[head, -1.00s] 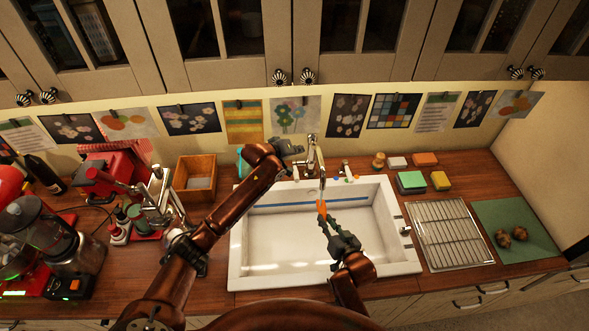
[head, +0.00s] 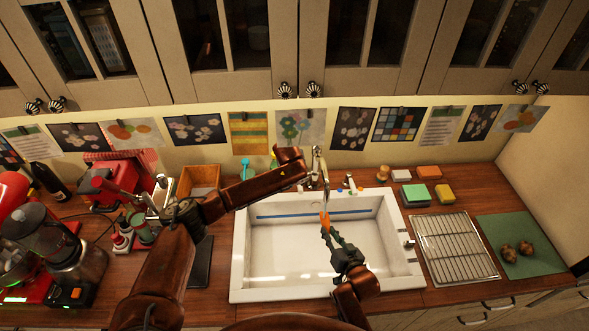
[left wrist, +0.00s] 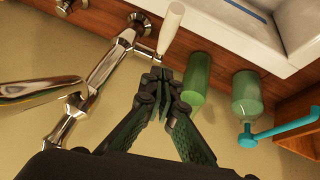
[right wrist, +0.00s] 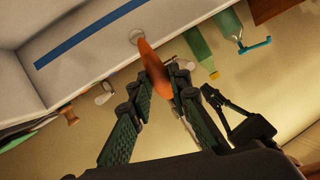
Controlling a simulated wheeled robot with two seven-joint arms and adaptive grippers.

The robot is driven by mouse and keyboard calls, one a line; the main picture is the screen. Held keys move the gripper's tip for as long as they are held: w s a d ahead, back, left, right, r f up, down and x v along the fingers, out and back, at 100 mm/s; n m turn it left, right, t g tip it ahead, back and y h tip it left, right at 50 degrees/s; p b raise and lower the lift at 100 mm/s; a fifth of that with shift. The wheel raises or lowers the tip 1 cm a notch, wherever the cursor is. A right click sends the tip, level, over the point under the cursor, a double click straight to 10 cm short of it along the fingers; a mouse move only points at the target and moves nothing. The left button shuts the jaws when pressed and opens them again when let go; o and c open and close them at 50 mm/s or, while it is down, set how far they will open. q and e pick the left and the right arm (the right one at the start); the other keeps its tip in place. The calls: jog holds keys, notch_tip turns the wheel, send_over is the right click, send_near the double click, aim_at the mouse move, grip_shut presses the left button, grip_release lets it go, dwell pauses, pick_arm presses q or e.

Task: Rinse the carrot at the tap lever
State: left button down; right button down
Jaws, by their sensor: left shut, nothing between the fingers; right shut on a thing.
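The orange carrot (head: 325,221) is held upright-tilted by my right gripper (head: 331,236), under the tap spout over the white sink (head: 238,265). In the right wrist view the shut fingers grip the carrot (right wrist: 156,66), its tip pointing away. The chrome tap (head: 323,165) stands behind the sink; I cannot tell whether water runs. My left gripper (head: 299,183) is mostly hidden behind its forearm beside the tap. In the left wrist view its shut, empty fingertips (left wrist: 160,76) are close to the white tap lever (left wrist: 171,28); contact is unclear.
Green bottles (left wrist: 196,78) stand close to the left gripper. Sponges (head: 418,194), a wire rack (head: 455,248) and a green board (head: 520,246) lie right of the sink. A wooden box (head: 199,177) and coffee machine are left. The sink basin is clear.

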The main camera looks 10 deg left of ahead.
aim_at(299, 185)
pick_arm(q)
jog(key=f, duration=0.3)
jog(key=w+f, duration=0.1)
jog(key=shift+d+f, duration=0.15)
jog(key=shift+d, duration=0.15)
jog(key=shift+s+d+f, duration=0.1)
jog(key=shift+d+f, duration=0.05)
jog(key=shift+f, duration=0.3)
jog(key=shift+s+d+f, duration=0.1)
jog(key=shift+f, duration=0.3)
jog(key=shift+s+d+f, duration=0.2)
jog(key=shift+s+f, duration=0.3)
jog(key=shift+f, duration=0.3)
jog(key=shift+r, duration=0.1)
